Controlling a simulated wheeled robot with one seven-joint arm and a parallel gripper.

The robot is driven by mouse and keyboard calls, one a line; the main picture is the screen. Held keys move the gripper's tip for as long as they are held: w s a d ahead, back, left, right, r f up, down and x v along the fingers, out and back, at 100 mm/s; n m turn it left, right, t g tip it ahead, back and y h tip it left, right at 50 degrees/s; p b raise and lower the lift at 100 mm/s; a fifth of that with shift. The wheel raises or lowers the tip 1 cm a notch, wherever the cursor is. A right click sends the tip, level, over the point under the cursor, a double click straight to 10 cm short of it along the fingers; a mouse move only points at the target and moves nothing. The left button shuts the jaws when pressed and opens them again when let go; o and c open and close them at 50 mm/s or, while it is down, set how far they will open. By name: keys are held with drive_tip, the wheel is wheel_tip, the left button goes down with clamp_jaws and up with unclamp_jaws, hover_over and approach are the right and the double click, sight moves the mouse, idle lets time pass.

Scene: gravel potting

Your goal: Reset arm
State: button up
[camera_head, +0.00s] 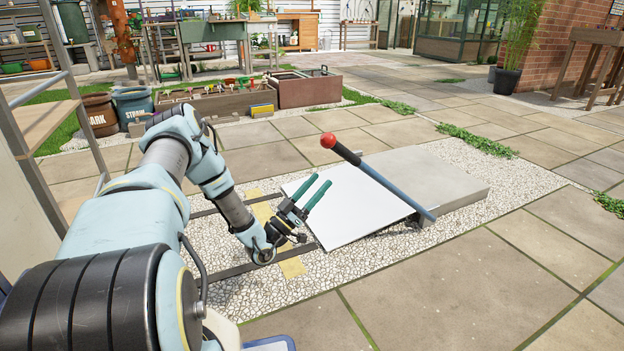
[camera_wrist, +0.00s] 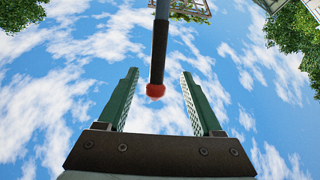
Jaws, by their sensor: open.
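My arm reaches forward over the gravel in the head view, and my gripper (camera_head: 324,190) has two green fingers that are spread apart and empty. In the wrist view my gripper (camera_wrist: 157,86) points up toward the sky, with its fingers apart. A lever with a red ball knob (camera_head: 328,140) and a dark shaft (camera_head: 385,184) slants over the white panel, right of the fingers. In the wrist view the red knob (camera_wrist: 155,91) appears between the fingers, with no visible contact.
A white tilted panel (camera_head: 345,205) leans against a low grey slab (camera_head: 440,175). Dark rails and yellow strips lie on the gravel (camera_head: 250,290). Wooden planters (camera_head: 215,103), bins labelled BARK (camera_head: 101,115) and a potted plant stand behind. Paving at the right is clear.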

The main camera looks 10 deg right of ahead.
drive_tip(key=w+a+r+g+y+p, duration=0.1)
drive_tip(key=w+a+r+y+p, duration=0.15)
drive_tip(key=w+y, duration=0.6)
drive_tip(key=s+a+r+n+g+y+p, duration=0.1)
drive_tip(key=s+a+r+n+y, duration=0.3)
drive_tip(key=a+y, duration=0.65)
drive_tip(key=s+a+r+n+g+y+p, duration=0.15)
drive_tip(key=s+a+r, duration=0.25)
drive_tip(key=s, duration=0.4)
drive_tip(key=s+a+r+n+g+y+p, duration=0.1)
drive_tip(key=s+a+r+n+g, duration=0.3)
drive_tip(key=s, duration=0.4)
drive_tip(key=s+a+r+n+g+y+p, duration=0.1)
drive_tip(key=s+a+r, duration=0.2)
drive_tip(key=s+a, duration=0.35)
wheel_tip(320, 180, up, 37)
drive_tip(key=d+p, duration=0.1)
drive_tip(key=p, duration=3.6)
drive_tip(key=shift+s+d+m, duration=0.2)
drive_tip(key=shift+s+m, duration=0.15)
